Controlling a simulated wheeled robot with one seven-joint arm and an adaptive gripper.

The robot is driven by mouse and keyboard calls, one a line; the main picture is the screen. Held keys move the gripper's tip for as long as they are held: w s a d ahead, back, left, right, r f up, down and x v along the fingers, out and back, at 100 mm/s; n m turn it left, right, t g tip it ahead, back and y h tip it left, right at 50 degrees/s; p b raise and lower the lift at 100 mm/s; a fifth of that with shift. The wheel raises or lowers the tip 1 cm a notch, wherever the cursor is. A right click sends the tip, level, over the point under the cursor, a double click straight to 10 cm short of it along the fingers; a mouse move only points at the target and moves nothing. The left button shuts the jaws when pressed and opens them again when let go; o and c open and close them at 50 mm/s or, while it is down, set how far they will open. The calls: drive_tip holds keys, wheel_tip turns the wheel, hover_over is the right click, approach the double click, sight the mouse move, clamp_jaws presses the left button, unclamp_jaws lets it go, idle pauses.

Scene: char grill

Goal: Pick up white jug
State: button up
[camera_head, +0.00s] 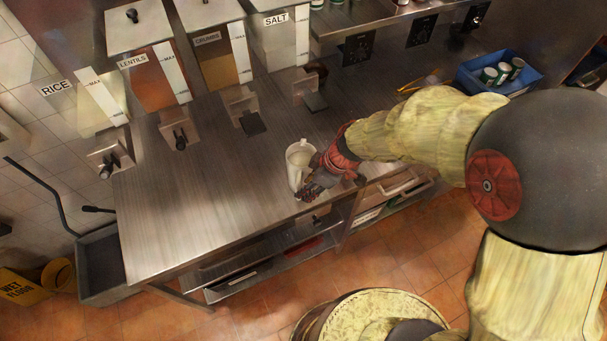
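The white jug (297,158) stands upright on the steel counter (190,215), near its front edge. My gripper (308,184) is at the jug's lower right side, with its red and dark parts overlapping the jug in this view. The fingers are small and dark here. I cannot tell whether they are around the jug's handle or only beside it, or whether they touch it. The jug's right side is partly hidden by my gripper.
Dispensers labelled rice (97,98), lentils (156,75), crumbs (220,60) and salt (283,40) line the counter's back. A blue crate (528,80) with cans stands at the right. The counter left of the jug is clear. A yellow wet-floor sign (22,288) lies lower left.

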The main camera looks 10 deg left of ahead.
drive_tip(key=shift+a+x, duration=0.2)
drive_tip(key=shift+x, duration=3.1)
drive_tip(key=shift+r, duration=0.1)
drive_tip(key=shift+c, duration=1)
clamp_jaws()
drive_tip(key=shift+w+r, duration=0.1)
drive_tip(key=shift+w, duration=0.05)
